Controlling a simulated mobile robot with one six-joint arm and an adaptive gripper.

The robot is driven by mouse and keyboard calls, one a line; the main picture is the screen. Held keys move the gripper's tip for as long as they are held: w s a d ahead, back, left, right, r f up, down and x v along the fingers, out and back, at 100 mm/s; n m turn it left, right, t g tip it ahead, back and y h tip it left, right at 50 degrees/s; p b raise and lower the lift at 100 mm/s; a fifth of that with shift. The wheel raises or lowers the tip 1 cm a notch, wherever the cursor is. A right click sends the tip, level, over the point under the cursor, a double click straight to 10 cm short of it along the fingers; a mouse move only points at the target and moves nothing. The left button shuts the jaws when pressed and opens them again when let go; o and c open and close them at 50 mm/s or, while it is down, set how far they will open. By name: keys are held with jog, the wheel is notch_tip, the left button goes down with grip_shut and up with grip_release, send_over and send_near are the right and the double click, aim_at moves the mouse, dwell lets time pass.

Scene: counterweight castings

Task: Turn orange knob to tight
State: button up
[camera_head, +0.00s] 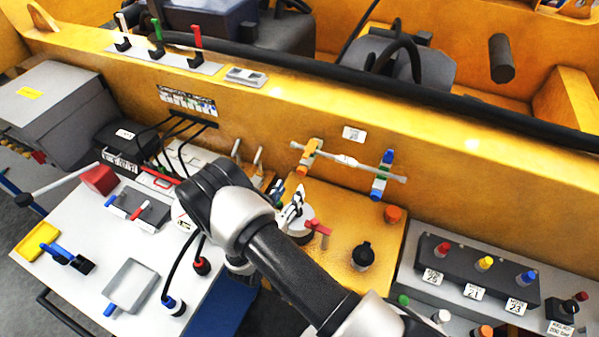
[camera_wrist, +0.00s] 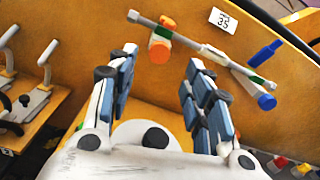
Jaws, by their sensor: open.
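Several orange parts show, and I cannot tell which is the task's knob. An orange round end (camera_wrist: 159,53) sits below the left fitting on a grey rod; the left fitting (camera_head: 308,155) shows orange in the head view. A separate orange knob (camera_head: 393,214) stands on the yellow top to the right. My gripper (camera_wrist: 160,70) is open and empty. Its fingertips flank the left orange end in the wrist view, apparently apart from it. My arm partly hides my gripper (camera_head: 289,205) in the head view.
A red-handled valve (camera_head: 318,229) and a black knob (camera_head: 362,255) stand near my arm. The yellow wall (camera_head: 450,175) rises behind the rod. A dark box (camera_head: 470,275) with coloured buttons is at right. A white panel (camera_head: 75,285) with levers is at left.

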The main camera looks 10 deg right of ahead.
aim_at(300, 172)
jog(key=p+x, duration=0.1)
jog(key=x, duration=0.7)
jog(key=shift+w+d, duration=0.1)
jog(key=shift+w, duration=0.05)
jog(key=c, duration=1.1)
